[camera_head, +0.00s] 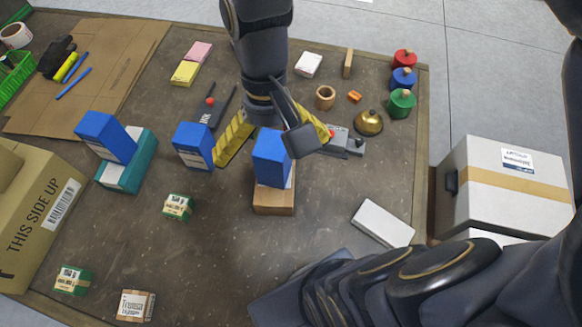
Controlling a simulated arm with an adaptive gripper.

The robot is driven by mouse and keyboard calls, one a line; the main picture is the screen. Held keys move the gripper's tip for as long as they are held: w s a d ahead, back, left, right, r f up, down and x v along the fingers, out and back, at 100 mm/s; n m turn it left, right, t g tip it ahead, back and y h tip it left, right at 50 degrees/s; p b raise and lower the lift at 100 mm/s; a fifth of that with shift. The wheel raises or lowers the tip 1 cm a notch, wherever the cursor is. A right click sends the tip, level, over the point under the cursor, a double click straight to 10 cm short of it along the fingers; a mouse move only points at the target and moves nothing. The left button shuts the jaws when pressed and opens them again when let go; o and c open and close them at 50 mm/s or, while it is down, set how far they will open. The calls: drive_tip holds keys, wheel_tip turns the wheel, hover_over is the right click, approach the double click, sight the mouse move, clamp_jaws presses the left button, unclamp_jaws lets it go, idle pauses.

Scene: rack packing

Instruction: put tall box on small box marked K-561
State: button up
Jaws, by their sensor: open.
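Three blue tall boxes with pale labels are in view. One blue box (271,158) stands on a light-brown small box (273,201) at the centre. A second blue box (193,146) is left of my gripper, and a third blue box (106,137) leans on or stands on a teal box (128,172). My gripper (262,150) is open, with yellow-striped fingers spread on either side of the central blue box; contact cannot be told. Other small boxes are a green-and-tan one (178,207), another green one (72,280) and a brown one (136,305). The mark K-561 is not readable.
A large cardboard box (38,215) is at left and a white carton (505,185) at right. A white flat box (383,222), a brass bell (369,122) and coloured knobbed weights (402,103) are on the right. The front middle of the table is clear.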

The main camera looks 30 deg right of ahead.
drive_tip(key=s+n, duration=0.2)
drive_tip(key=s, duration=0.5)
drive_tip(key=shift+a+f+n+t+h, duration=0.25)
drive_tip(key=shift+a+n+t+h, duration=0.05)
drive_tip(key=shift+n+h, duration=0.1)
idle(3.8)
drive_tip(key=w+a+n+g+h, duration=0.1)
drive_tip(key=w+a+n+h, duration=0.2)
drive_tip(key=w+n+h, duration=0.7)
drive_tip(key=w+a+f+n+t, duration=0.35)
drive_tip(key=w+a, duration=0.45)
drive_tip(key=a, duration=0.4)
drive_tip(key=s+a+f+n+t+h, duration=0.25)
drive_tip(key=a+f+n+t, duration=0.35)
drive_tip(key=a, duration=0.6)
drive_tip(key=s+a+f+n+t+y, duration=0.3)
drive_tip(key=s+a+f+n, duration=0.5)
drive_tip(key=s+a+f, duration=0.4)
drive_tip(key=x, duration=0.3)
drive_tip(key=s+d+x, duration=0.1)
drive_tip(key=x, duration=0.3)
drive_tip(key=d+r+x, duration=0.1)
drive_tip(key=x, duration=0.2)
drive_tip(key=shift+d+f, duration=0.15)
